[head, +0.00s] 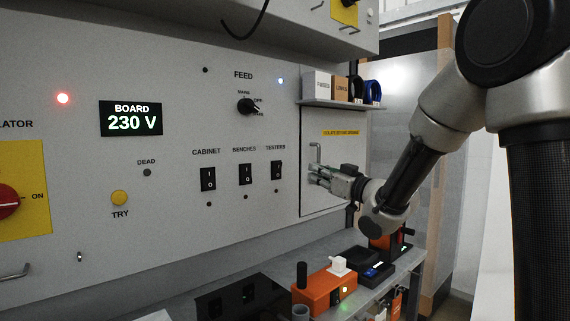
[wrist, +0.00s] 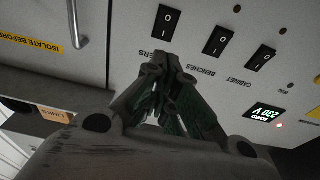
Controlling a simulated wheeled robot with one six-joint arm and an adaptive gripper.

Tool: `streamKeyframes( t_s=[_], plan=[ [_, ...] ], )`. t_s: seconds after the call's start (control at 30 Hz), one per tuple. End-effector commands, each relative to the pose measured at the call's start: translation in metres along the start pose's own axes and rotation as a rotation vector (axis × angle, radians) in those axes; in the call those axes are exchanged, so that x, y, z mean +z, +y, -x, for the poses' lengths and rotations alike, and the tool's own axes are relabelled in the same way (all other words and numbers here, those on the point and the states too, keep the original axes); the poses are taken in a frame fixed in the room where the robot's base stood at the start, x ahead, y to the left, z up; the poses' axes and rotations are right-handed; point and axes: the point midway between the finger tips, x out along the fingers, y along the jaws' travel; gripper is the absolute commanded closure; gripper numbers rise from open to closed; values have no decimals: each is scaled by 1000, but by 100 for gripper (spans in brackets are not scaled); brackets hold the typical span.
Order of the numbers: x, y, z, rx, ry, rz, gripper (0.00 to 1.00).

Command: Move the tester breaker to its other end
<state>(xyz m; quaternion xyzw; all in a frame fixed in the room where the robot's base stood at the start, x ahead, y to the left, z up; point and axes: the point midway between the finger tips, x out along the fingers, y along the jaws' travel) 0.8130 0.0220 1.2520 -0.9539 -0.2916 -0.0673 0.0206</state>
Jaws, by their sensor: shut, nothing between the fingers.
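The testers breaker (head: 277,170) is a black rocker switch, rightmost of a row of three on the grey panel. It has "I" above and "O" below; I cannot tell which end is pressed in. In the wrist view the testers breaker (wrist: 166,23) lies beyond the fingertips, its label partly hidden by a finger. My gripper (head: 313,173) is shut and empty, to the right of the breaker in the head view, in front of the cabinet door. In the wrist view its fingers (wrist: 168,68) come together below the breaker, with no visible contact.
The benches breaker (head: 245,174) and cabinet breaker (head: 208,179) stand to the left. A door handle (head: 315,156) and a shelf with boxes (head: 330,103) are near my gripper. An orange box (head: 325,290) sits on the bench below. The board display (head: 131,118) reads 230 V.

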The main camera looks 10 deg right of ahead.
Motion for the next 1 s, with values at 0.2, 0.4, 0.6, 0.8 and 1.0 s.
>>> streamKeyframes(
  t_s=[0.2, 0.4, 0.6, 0.8, 1.0],
  plan=[
    [0, -1, -34, -2, 0, -1, 100],
    [1, -1, -78, -2, 0, -1, 100],
    [1, 0, -114, -1, -1, -1, 100],
    [1, -1, -132, -1, -1, 0, 100],
    [0, 0, -136, 0, -1, 0, 100]
  ],
)
